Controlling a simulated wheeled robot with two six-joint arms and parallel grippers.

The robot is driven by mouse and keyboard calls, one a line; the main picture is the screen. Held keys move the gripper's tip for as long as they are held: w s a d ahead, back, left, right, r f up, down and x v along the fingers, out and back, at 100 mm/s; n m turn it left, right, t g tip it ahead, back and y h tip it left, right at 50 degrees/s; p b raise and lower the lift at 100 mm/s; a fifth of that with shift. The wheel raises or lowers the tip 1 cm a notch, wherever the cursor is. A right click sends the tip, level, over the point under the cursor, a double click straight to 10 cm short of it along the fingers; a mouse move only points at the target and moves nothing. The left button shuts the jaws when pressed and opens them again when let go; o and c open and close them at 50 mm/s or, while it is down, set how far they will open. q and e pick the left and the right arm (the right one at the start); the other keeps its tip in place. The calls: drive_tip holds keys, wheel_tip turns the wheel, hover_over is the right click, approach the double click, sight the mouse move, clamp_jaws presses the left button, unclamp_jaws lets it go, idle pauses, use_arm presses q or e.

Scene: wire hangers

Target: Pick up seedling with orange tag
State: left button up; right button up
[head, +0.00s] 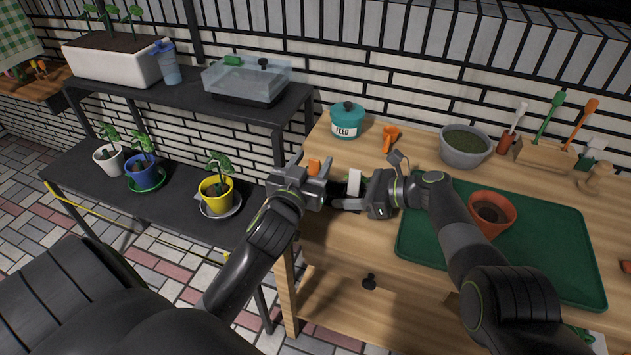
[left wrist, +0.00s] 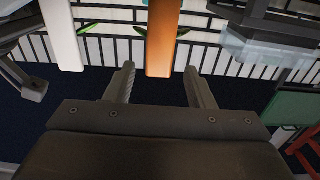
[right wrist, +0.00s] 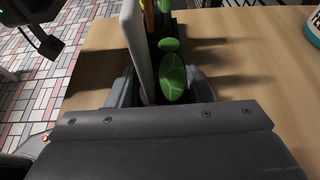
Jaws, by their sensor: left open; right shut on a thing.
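The orange tag (head: 314,167) stands up at my left gripper (head: 322,184). In the left wrist view the orange tag (left wrist: 163,38) is upright just beyond and between the open fingers, with green leaf tips (left wrist: 183,31) beside it. A white tag (head: 353,181) stands to its right, at my right gripper (head: 345,198). In the right wrist view my fingers close around a narrow black seedling tray (right wrist: 158,60), with the white tag (right wrist: 138,50) and green leaves (right wrist: 172,78) between them. The seedling's base is hidden by the grippers in the head view.
A green mat (head: 560,240) with a terracotta pot (head: 490,213) lies right on the wooden bench. A teal feed tin (head: 347,122), orange scoop (head: 390,138) and grey bowl (head: 465,147) stand behind. Potted plants sit on the black shelf (head: 110,207) to the left.

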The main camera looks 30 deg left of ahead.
use_arm(q)
drive_tip(key=x, duration=0.3)
drive_tip(key=shift+w, duration=0.25)
clamp_jaws()
